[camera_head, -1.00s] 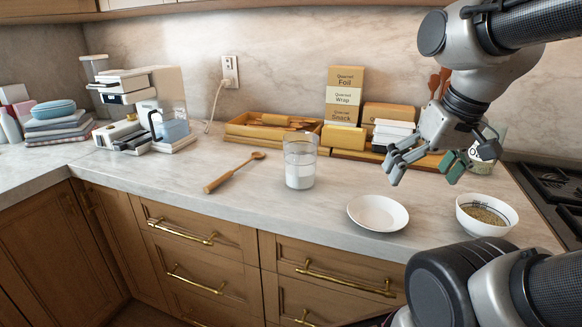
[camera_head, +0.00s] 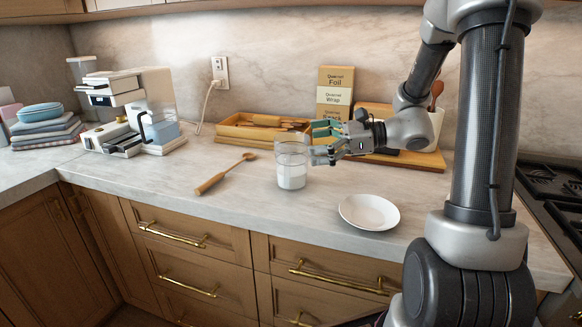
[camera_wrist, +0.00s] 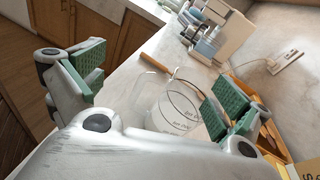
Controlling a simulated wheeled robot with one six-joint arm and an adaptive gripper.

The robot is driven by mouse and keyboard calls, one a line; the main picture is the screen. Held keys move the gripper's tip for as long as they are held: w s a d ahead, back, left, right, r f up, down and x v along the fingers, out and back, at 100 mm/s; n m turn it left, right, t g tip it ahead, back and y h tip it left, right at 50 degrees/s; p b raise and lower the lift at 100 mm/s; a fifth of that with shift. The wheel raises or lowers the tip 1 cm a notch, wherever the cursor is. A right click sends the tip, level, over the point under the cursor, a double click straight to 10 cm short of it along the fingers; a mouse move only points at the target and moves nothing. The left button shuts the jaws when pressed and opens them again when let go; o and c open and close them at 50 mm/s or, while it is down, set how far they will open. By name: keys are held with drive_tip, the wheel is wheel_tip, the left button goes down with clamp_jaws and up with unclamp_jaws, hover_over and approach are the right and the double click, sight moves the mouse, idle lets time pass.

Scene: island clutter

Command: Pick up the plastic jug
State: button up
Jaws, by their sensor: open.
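The plastic jug (camera_head: 291,172) is a clear, upright vessel with white contents in its lower part, standing on the counter in the head view. It also shows in the wrist view (camera_wrist: 172,110), ahead of my gripper and between its spread fingers. My gripper (camera_head: 318,142) is open, with green pads on its fingers, at the jug's right side near the upper part. In the wrist view the fingers (camera_wrist: 150,85) are wide apart, with the right one close to the jug. I cannot tell whether a finger touches it.
A wooden spoon (camera_head: 224,175) lies left of the jug. A white plate (camera_head: 369,212) is at front right. A wooden tray (camera_head: 228,130) and stacked boxes (camera_head: 335,92) stand behind. A coffee machine (camera_head: 130,105) is at left. The front counter by the jug is clear.

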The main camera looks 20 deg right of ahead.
sight(308, 160)
drive_tip(key=w+d+m+t, duration=0.4)
drive_tip(key=w, duration=0.2)
wheel_tip(308, 160, down, 9)
drive_tip(key=shift+a+r, duration=0.1)
drive_tip(key=shift+a, duration=0.05)
drive_tip(key=shift+x, duration=0.8)
drive_tip(key=x, duration=0.6)
drive_tip(key=shift+s+r, duration=0.15)
drive_tip(key=shift+r, duration=0.05)
drive_tip(key=c, duration=1.1)
wheel_tip(308, 160, up, 10)
